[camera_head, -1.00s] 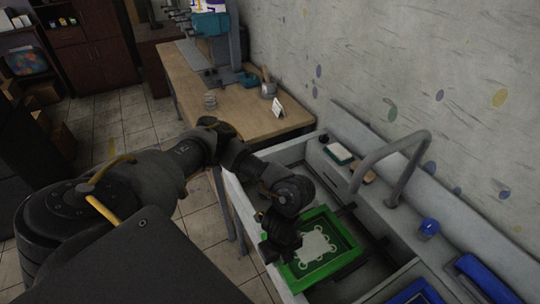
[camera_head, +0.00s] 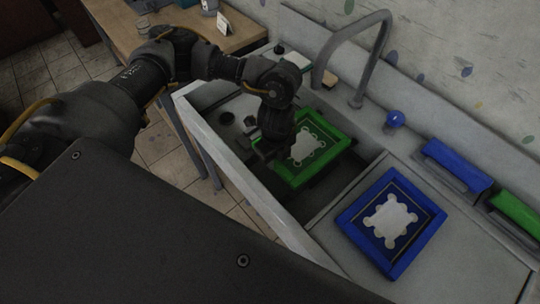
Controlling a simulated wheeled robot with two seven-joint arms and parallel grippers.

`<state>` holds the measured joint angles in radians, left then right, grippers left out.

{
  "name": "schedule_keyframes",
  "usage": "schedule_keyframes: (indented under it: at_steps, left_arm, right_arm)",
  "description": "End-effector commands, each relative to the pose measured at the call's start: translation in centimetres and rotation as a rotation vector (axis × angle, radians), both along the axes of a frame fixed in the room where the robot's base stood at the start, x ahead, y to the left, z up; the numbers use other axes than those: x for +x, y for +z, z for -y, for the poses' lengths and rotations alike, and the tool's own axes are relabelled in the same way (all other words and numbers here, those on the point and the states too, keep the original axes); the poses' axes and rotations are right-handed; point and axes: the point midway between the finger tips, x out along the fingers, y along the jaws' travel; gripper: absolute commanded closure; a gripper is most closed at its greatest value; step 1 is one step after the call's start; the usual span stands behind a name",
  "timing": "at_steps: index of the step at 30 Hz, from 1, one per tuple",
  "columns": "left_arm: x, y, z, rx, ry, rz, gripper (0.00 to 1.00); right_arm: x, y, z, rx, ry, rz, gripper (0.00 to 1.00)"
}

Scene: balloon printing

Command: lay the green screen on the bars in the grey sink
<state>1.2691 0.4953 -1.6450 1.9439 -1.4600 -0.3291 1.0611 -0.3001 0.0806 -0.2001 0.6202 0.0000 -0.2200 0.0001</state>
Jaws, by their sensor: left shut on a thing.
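The green screen (camera_head: 331,162), a green frame with a dark mesh and a white printed shape, is inside the grey sink (camera_head: 262,209), lying roughly flat. My left gripper (camera_head: 268,152) comes down over the screen's left edge and is shut on it; the fingertips are partly hidden. The bars in the sink are mostly hidden under the screen, so I cannot tell whether it rests on them. My right gripper is not in view.
A blue screen (camera_head: 352,225) lies on the flat counter right of the sink. A grey faucet (camera_head: 358,62) arches behind the sink. A wooden table (camera_head: 238,32) stands beyond.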

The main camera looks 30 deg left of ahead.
Motion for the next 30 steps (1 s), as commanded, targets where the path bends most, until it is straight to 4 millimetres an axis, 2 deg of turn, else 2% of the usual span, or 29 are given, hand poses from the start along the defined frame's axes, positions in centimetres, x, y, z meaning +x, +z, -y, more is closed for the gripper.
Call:
schedule_keyframes:
  at_steps: [1, 10, 18, 30]
  left_arm:
    - [0.2, -1.0, 0.1, -0.001, 0.000, 0.002, 1.00]
    - [1.2, -3.2, 0.5, -0.002, 0.001, 0.001, 1.00]
    - [1.1, -4.5, 0.4, -0.001, 0.001, 0.002, 1.00]
    - [1.1, -4.8, 0.4, 0.000, 0.001, 0.002, 1.00]
  right_arm:
    - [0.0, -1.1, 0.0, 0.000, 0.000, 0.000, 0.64]
    - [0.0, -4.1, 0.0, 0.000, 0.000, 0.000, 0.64]
    - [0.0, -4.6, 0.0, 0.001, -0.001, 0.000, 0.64]
    - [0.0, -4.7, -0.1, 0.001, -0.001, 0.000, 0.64]
